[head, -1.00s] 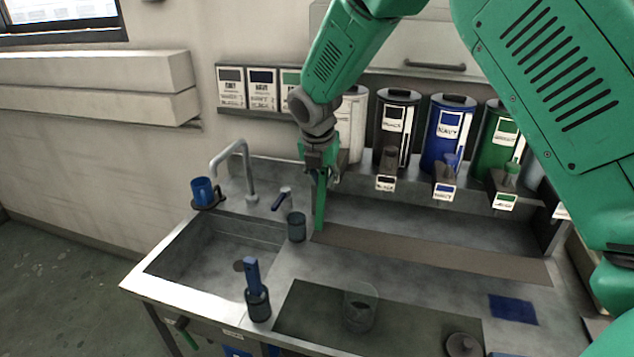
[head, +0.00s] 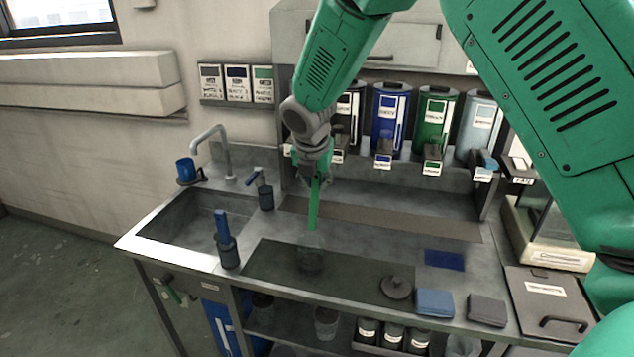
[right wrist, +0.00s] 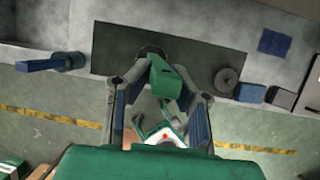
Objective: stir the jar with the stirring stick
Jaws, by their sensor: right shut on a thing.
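My right gripper (head: 316,172) is shut on the green stirring stick (head: 313,208), which hangs nearly upright. The clear jar (head: 310,260), with dark contents low in it, stands on the dark mat (head: 265,262). The stick's lower end is right at the jar's mouth; I cannot tell whether it is just above the rim or slightly inside. In the right wrist view the gripper (right wrist: 160,92) has the stick (right wrist: 167,78) between its fingers, and the stick partly hides the jar (right wrist: 150,51). My left gripper is not in view.
A round dark lid (head: 396,287) lies to the jar's right, near a blue block (head: 434,303) and a grey block (head: 487,310). A dark holder with a blue handle (head: 227,250) stands to the left by the sink (head: 180,232). A small cup (head: 266,198) stands behind.

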